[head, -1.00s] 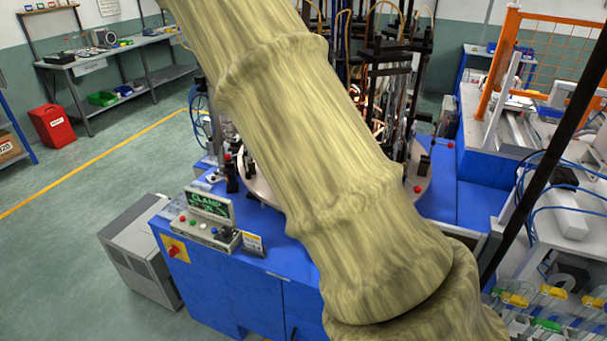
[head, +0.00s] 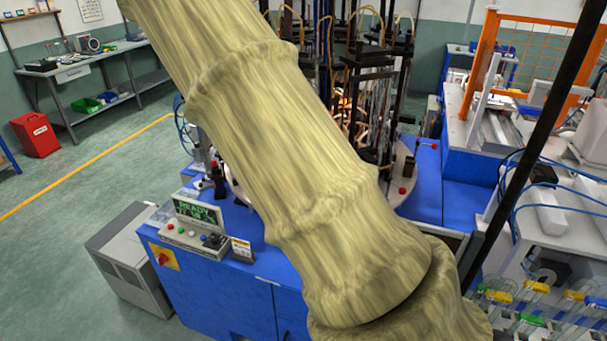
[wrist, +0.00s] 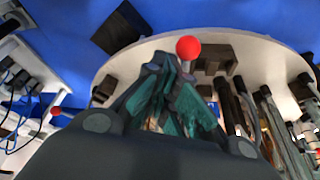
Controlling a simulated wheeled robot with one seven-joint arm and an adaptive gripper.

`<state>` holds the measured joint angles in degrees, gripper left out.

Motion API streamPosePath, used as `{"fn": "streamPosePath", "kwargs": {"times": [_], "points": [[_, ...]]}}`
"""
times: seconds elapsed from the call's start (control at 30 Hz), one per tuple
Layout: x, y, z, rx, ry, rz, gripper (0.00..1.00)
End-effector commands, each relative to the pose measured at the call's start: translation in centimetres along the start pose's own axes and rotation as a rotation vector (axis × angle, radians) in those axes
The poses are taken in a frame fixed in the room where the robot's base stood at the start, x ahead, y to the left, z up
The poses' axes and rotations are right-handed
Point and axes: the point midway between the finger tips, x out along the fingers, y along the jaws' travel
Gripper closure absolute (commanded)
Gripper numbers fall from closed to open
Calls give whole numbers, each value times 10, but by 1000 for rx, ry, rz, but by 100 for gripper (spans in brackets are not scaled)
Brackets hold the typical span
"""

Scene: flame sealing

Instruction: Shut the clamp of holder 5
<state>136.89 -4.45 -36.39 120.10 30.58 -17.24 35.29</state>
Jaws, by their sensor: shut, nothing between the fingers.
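In the wrist view my gripper (wrist: 170,100) is shut, with nothing between its dark green fingers. Just beyond the fingertips stands a red ball knob (wrist: 189,47) on a clamp lever at the rim of the pale round turntable (wrist: 140,62). The fingertips overlap the lever below the knob; I cannot tell whether they touch it. No holder number is legible, so I cannot tell which clamp is holder 5's. In the head view my sleeved arm hides the gripper and much of the turntable; a red knob (head: 402,191) shows at its right side.
Tall tubes and rods (head: 372,90) crowd the turntable.

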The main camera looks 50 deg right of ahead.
Motion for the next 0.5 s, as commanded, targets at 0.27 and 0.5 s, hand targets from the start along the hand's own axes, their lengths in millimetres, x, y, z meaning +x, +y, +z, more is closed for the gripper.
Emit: {"fn": "streamPosePath", "kwargs": {"times": [0.27, 0.5], "points": [[0, 0, 2, -2, -3, 1, 100], [0, 1, -2, -1, -4, 1, 100]]}}
